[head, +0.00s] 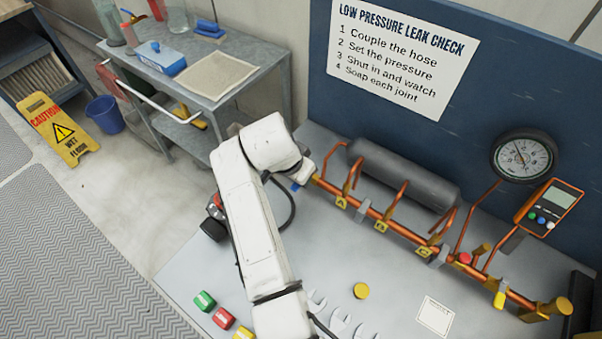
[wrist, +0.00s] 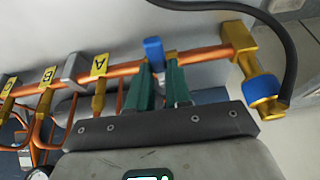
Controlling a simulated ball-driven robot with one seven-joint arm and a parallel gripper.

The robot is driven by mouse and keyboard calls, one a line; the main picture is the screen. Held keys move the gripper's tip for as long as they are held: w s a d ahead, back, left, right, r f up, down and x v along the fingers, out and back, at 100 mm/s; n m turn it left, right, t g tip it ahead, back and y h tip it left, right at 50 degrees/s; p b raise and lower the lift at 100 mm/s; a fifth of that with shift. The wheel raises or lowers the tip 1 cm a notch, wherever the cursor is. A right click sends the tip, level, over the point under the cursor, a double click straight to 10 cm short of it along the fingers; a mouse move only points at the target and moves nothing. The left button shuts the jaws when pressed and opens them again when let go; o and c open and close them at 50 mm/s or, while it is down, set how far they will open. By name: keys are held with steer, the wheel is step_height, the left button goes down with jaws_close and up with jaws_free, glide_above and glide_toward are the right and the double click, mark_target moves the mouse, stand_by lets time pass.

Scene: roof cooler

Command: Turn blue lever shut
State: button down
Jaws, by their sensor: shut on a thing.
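The blue lever (wrist: 153,50) stands at the copper pipe (wrist: 125,69) in the wrist view, near the brass end block (wrist: 238,38). My gripper (wrist: 161,70) has its two green fingers close around the lever, shut on it. The blue tip shows past the fingers; the lower part is hidden between them.
A brass coupling with a blue collar (wrist: 263,89) and a black hose (wrist: 284,50) is close on the right in the wrist view. In the head view, tagged branches, a grey cylinder (head: 404,172), a gauge (head: 523,156) and a red knob (head: 464,258) lie along the pipe.

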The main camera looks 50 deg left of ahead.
steer(key=c, duration=1)
jaws_free()
steer(key=shift+c, duration=0.2)
steer(key=shift+r, duration=0.1)
steer(key=v, duration=1)
steer(key=shift+r+b, duration=0.3)
steer(key=shift+s+f, duration=0.1)
steer(key=shift+s, duration=0.1)
